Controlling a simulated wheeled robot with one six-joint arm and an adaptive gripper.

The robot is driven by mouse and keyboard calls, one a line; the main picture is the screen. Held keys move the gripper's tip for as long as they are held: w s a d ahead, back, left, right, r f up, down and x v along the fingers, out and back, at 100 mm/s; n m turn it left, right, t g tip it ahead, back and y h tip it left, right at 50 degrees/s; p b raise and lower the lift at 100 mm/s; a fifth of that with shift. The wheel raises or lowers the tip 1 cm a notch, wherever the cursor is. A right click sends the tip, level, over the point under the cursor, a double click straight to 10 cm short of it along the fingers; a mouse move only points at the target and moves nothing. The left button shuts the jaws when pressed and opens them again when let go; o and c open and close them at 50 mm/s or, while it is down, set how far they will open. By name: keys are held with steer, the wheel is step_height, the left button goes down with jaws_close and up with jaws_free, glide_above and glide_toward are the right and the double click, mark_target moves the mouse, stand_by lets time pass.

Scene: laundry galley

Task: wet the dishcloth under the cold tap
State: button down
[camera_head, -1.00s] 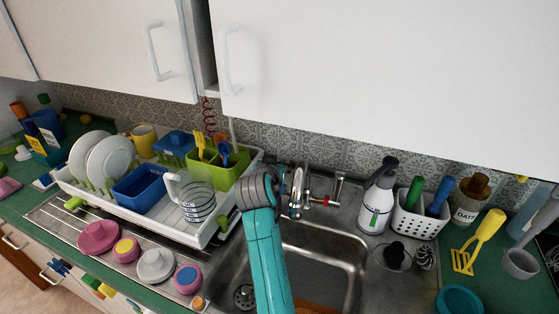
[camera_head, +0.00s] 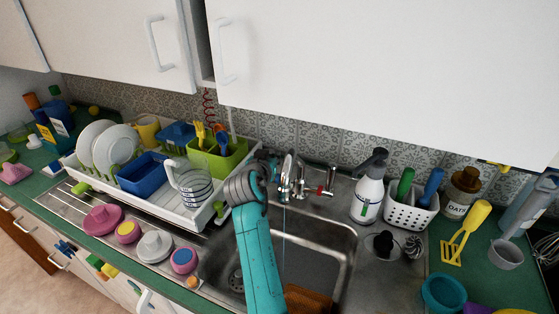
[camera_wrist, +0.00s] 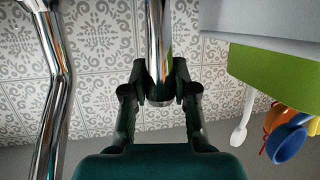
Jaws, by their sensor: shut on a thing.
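In the wrist view my gripper (camera_wrist: 160,84) is shut on an upright chrome cylinder (camera_wrist: 160,40), which looks like the tap's left-hand, cold handle. A bent chrome pipe (camera_wrist: 55,85) stands apart at the left. In the head view the chrome tap (camera_head: 290,175) has a red-marked handle (camera_head: 325,184) on its right. A thin stream of water (camera_head: 284,235) falls from the spout into the sink (camera_head: 335,255). My arm hides the gripper's hold there. A brown-orange thing (camera_head: 308,299) lies low in the sink. I cannot tell whether it is the dishcloth.
A white dish rack (camera_head: 190,222) with plates and a green caddy (camera_head: 217,160) stands left of the sink. A spray bottle (camera_head: 368,192) and white holder (camera_head: 410,216) stand right of it. White cupboards (camera_head: 380,75) hang above. The sink's right part is open.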

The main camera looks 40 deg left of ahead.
steer(key=shift+s+d+t, duration=0.1)
steer(key=shift+s+t, duration=0.25)
steer(key=shift+t, duration=0.05)
steer(key=c, duration=0.9)
jaws_free()
steer(key=v, duration=1.2)
steer(key=shift+d+f, duration=0.1)
steer(key=shift+f, duration=0.05)
